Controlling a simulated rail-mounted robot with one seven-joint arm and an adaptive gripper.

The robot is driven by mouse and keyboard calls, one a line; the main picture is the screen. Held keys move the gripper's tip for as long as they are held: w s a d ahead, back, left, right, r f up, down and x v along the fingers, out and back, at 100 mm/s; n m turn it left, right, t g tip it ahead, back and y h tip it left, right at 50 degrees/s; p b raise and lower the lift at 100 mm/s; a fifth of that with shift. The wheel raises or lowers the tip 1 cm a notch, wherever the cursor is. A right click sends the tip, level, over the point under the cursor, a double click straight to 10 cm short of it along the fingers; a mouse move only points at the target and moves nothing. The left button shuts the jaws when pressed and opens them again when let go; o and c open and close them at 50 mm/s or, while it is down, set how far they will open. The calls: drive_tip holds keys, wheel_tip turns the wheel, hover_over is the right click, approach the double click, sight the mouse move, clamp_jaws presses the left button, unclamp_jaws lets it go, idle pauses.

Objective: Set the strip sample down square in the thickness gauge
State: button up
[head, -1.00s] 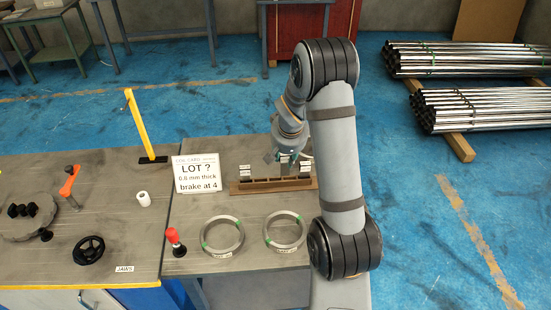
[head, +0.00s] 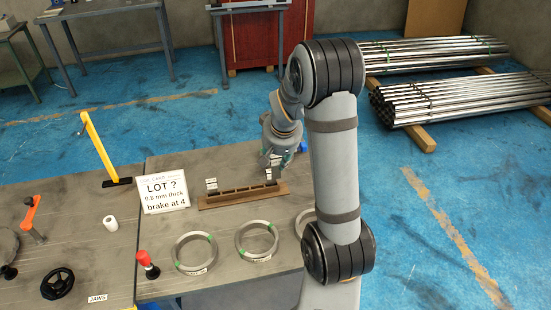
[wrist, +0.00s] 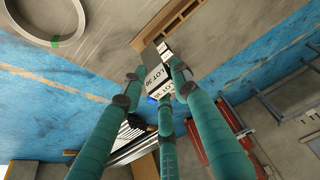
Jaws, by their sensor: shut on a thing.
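My gripper (wrist: 158,84) has three teal fingers closed around a small grey strip sample (wrist: 149,56) with a white label that seems to read "LOT 36". In the head view my gripper (head: 274,157) is over the right end of the wooden rack (head: 235,199). Labelled pieces show just below the fingers there; I cannot tell which are held and which stand in the rack. Another white label lies beside the held strip in the wrist view. I cannot make out the thickness gauge; a small blue thing (head: 303,147) is partly hidden behind my arm.
A card (head: 163,190) reads "LOT ?", "0.8 mm thick", "brake at 4". Steel rings (head: 196,253) lie along the bench front, one partly behind my arm. A red-topped knob (head: 147,262) stands left of them. Tube bundles (head: 460,92) lie on the floor at right.

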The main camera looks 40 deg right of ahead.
drive_tip(key=c, duration=0.4)
